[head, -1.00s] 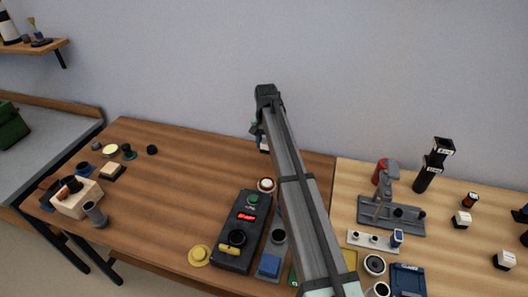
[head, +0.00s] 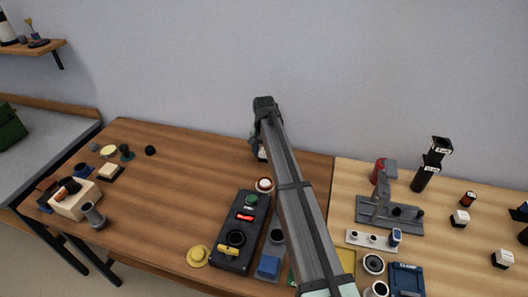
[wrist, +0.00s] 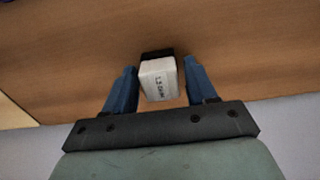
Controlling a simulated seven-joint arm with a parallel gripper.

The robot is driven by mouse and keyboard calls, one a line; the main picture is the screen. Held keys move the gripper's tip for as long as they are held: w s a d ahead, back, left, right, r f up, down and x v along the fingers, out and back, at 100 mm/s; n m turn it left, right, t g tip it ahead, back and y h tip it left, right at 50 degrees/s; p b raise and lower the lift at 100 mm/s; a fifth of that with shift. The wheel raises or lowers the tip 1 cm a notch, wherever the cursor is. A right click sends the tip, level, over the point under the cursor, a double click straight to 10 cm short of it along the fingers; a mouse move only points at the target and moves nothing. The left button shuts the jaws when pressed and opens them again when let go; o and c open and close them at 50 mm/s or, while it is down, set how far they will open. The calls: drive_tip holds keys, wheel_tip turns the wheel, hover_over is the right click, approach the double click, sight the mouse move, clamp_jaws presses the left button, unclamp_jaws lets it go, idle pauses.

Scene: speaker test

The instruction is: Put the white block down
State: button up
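The white block (wrist: 160,80), with dark lettering on its face and a dark part at its far end, is between the two blue fingers of my gripper (wrist: 161,82) in the wrist view. Narrow strips of wood show between the block and the fingers, so the gripper looks slightly open around it. The block sits a little askew between the fingers. In the head view, my gripper (head: 259,143) is over the back of the brown table, and a small bit of the white block (head: 262,155) shows beside my arm. I cannot tell whether the block's underside touches the table.
A dark control box (head: 227,262) with a red display and a white-topped round button (head: 265,184) stand in front of the gripper. Several small items are at the table's left. A lighter table (head: 450,260) with a grey stand (head: 400,215) is at right. The brown table's middle is clear.

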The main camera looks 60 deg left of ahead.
drive_tip(key=shift+o, duration=0.9)
wheel_tip(320, 180, up, 12)
drive_tip(key=shift+r, duration=0.2)
drive_tip(key=shift+o, duration=0.2)
